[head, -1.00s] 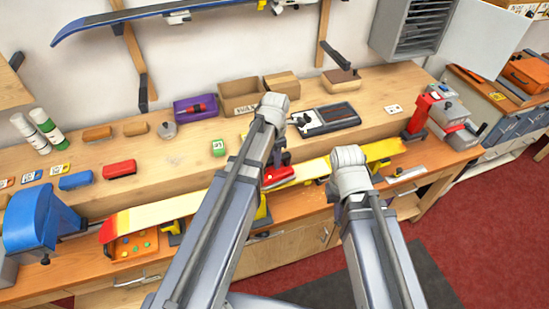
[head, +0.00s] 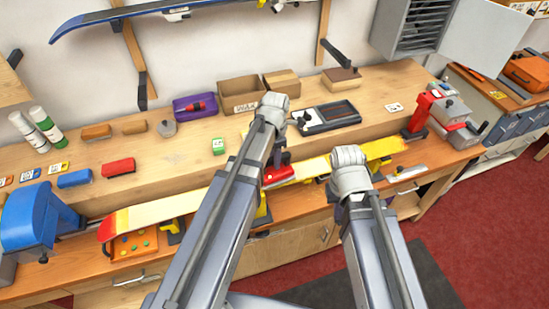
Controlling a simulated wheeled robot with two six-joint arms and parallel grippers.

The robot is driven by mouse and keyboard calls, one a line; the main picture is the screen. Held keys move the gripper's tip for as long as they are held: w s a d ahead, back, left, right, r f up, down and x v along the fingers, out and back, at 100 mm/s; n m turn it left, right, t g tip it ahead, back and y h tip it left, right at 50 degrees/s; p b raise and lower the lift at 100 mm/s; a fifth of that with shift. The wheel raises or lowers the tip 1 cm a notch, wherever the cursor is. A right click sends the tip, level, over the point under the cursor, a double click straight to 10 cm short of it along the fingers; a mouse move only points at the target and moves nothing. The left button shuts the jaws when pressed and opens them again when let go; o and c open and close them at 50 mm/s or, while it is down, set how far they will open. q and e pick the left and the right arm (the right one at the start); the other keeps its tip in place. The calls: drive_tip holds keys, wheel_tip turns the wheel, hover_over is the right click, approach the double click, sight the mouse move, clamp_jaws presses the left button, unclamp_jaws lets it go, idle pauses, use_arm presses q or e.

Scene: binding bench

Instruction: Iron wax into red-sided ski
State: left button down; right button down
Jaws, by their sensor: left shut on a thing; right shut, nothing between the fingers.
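The ski (head: 165,209) lies along the front of the bench, its upper face yellow to cream with a red tip at the left. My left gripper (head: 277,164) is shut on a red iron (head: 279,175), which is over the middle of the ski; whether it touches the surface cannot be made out. The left forearm hides part of the ski. My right gripper (head: 334,192) is shut and empty by the ski's front edge, mostly hidden behind its own wrist.
An orange tray (head: 134,244) is under the ski tip. Coloured blocks, a purple box (head: 194,106) and a cardboard box (head: 240,95) sit on the raised shelf.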

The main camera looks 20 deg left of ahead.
sight(285, 155)
use_arm(q)
drive_tip(key=shift+f+b, duration=0.8)
drive_tip(key=shift+f, duration=0.05)
drive_tip(key=shift+w+d+r, duration=0.1)
drive_tip(key=shift+w+d, duration=0.4)
drive_tip(key=shift+d, duration=0.2)
drive_tip(key=shift+w+d+r, duration=0.1)
drive_tip(key=shift+w+d, duration=0.35)
drive_tip(key=shift+d, duration=0.25)
drive_tip(key=shift+d, duration=0.1)
drive_tip(key=shift+w+d+f, duration=0.2)
drive_tip(key=shift+w+d, duration=0.65)
drive_tip(key=shift+d, duration=0.3)
drive_tip(key=shift+w+d, duration=0.1)
drive_tip(key=shift+d, duration=0.15)
